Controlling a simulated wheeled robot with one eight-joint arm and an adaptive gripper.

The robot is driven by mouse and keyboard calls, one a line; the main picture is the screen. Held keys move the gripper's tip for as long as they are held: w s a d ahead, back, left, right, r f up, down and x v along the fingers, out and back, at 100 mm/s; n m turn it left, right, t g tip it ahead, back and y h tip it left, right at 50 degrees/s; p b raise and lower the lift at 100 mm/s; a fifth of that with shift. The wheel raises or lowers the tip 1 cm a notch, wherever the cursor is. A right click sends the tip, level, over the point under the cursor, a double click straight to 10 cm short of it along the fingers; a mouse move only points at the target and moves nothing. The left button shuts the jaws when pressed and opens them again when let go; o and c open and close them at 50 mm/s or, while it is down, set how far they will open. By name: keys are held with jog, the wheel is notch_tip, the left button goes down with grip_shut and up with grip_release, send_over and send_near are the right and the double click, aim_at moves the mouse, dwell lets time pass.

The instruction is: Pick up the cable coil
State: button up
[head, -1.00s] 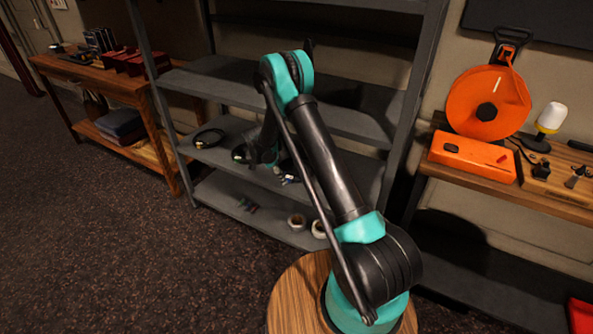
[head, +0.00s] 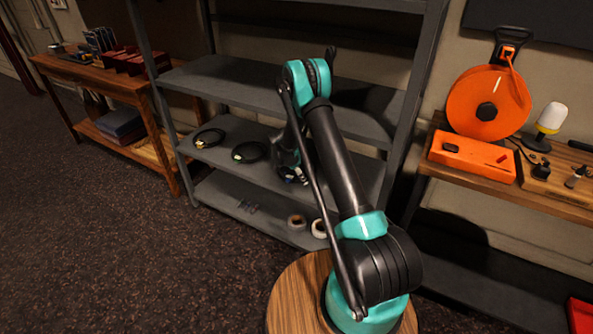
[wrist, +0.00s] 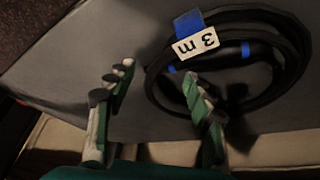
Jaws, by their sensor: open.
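A black cable coil (wrist: 292,75) with blue tape bands and a white label reading "3 m" lies on a grey shelf in the wrist view. My gripper (wrist: 158,75) is open and empty. Its left finger is to the left of the coil, over bare shelf. Its right finger overlaps the coil's left side in the picture; I cannot tell whether it touches. In the head view, my arm mostly hides my gripper and what lies there; a bit of white and blue shows beside it. Two more black coils lie to the left, one nearer (head: 236,157) and one farther left (head: 194,143).
The grey shelving unit (head: 215,92) has boards above and below and an upright on each side. An orange reel (head: 487,105) and an orange case (head: 472,158) are on the right bench. A wooden table stands left.

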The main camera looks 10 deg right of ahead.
jog(key=shift+d+f, duration=0.15)
jog(key=shift+f, duration=0.25)
grip_shut()
jog(key=shift+r, duration=0.1)
